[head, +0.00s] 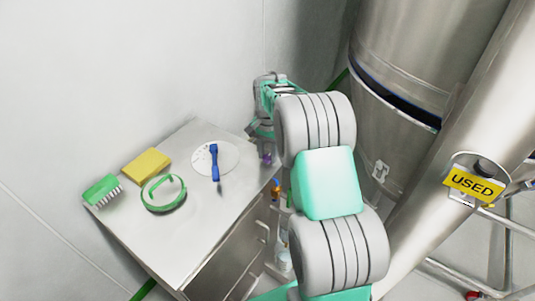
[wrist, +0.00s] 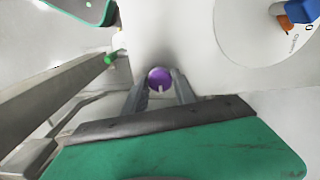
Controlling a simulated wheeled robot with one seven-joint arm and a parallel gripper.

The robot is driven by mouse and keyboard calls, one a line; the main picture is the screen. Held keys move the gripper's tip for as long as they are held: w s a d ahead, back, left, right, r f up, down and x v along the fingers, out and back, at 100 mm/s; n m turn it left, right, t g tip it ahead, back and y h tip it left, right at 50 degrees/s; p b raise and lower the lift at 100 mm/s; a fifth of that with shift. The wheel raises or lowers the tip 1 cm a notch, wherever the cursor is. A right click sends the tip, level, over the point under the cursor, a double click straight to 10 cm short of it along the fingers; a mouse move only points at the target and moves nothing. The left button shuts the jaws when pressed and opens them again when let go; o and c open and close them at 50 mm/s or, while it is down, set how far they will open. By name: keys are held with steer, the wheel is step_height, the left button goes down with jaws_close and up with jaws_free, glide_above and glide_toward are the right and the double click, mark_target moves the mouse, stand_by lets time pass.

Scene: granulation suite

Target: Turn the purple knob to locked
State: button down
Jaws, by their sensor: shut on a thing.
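The purple knob (wrist: 159,77) is round and sits between the two fingers of my gripper (wrist: 160,87) in the wrist view. My gripper is shut on it, one finger on each side. A small pale mark shows on the knob's lower edge, pointing toward the bottom of the wrist view. In the head view the knob (head: 267,158) is a small purple spot by the right end of the bench, below my wrist. My arm hides much of that area. I cannot read any locked or unlocked marking.
The steel bench (head: 180,240) holds a white disc (head: 228,160) with a blue-handled tool (head: 214,160), a yellow sponge (head: 146,165), a green brush (head: 102,190) and a green tape-like ring (head: 163,205).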

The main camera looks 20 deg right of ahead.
mark_target(268, 157)
steer(key=c, duration=1)
jaws_free()
step_height(268, 157, up, 8)
steer(key=shift+f, duration=0.1)
steer(key=s+a+r+n+t, duration=0.1)
steer(key=s+a+n, duration=0.2)
steer(key=s, duration=0.4)
steer(key=s+a+r+n+t, duration=0.1)
steer(key=s+a+r+n, duration=0.1)
steer(key=s, duration=0.6)
steer(key=s+a+r+n+t+p, duration=0.1)
steer(key=s+a+n, duration=0.3)
steer(key=s+a, duration=0.2)
steer(key=shift+s+a+r+n, duration=0.1)
steer(key=shift+s+a+n, duration=0.1)
steer(key=shift+s, duration=0.4)
steer(key=shift+s+a+r+n, duration=0.1)
steer(key=shift+s+n, duration=0.1)
steer(key=shift+s, duration=0.4)
